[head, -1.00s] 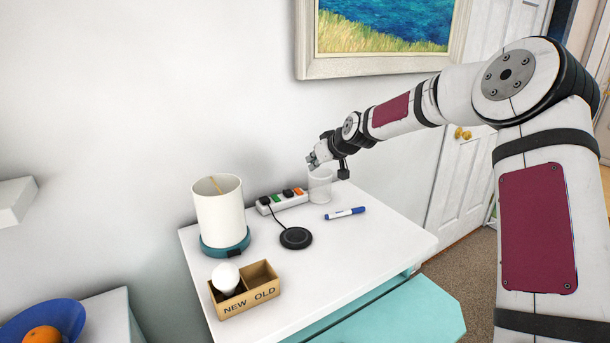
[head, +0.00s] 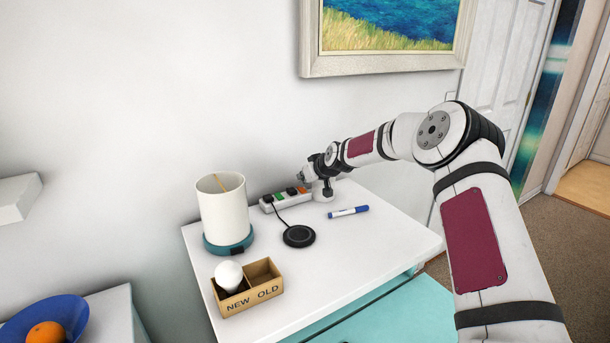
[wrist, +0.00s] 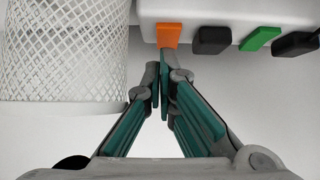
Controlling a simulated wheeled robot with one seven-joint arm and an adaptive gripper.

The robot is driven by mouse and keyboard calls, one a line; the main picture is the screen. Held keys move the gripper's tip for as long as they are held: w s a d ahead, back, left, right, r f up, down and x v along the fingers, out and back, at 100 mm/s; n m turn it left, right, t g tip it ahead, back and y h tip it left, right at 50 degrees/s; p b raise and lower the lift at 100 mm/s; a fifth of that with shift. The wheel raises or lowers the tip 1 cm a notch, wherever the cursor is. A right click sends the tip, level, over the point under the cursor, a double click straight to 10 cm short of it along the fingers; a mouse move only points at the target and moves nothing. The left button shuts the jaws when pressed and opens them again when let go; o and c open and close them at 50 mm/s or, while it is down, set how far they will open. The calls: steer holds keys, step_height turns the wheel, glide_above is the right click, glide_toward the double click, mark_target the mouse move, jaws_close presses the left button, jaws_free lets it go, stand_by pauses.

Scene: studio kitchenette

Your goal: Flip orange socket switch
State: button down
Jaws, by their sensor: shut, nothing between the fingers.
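The white power strip (head: 287,202) lies on the white table against the wall. Its orange switch (wrist: 168,34) is at the strip's end nearest the white mesh cup. A black plug (wrist: 211,41), a green switch (wrist: 260,39) and another black plug (wrist: 297,44) follow along the strip. My gripper (wrist: 163,68) is shut and empty. In the wrist view its fingertips meet the lower edge of the orange switch; I cannot tell whether they touch it. In the head view my gripper (head: 304,180) is just above that end of the strip.
The white mesh cup (wrist: 62,50) stands close beside my fingers. A blue marker (head: 348,211), a black round pad (head: 299,236) with a cable, a lamp (head: 222,205) and a NEW/OLD box (head: 250,297) stand on the table. The table's front right is clear.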

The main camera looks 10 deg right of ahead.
steer(key=shift+f, duration=0.1)
steer(key=shift+w+f+b, duration=0.25)
steer(key=shift+f+b, duration=0.15)
steer(key=shift+b, duration=0.5)
steer(key=shift+s+r, duration=0.1)
steer(key=shift+s, duration=0.05)
steer(key=shift+p, duration=0.3)
steer(key=shift+s+d+p, duration=0.2)
steer(key=shift+s+p, duration=0.25)
steer(key=shift+s, duration=0.35)
steer(key=shift+f, duration=0.2)
steer(key=shift+r, duration=0.1)
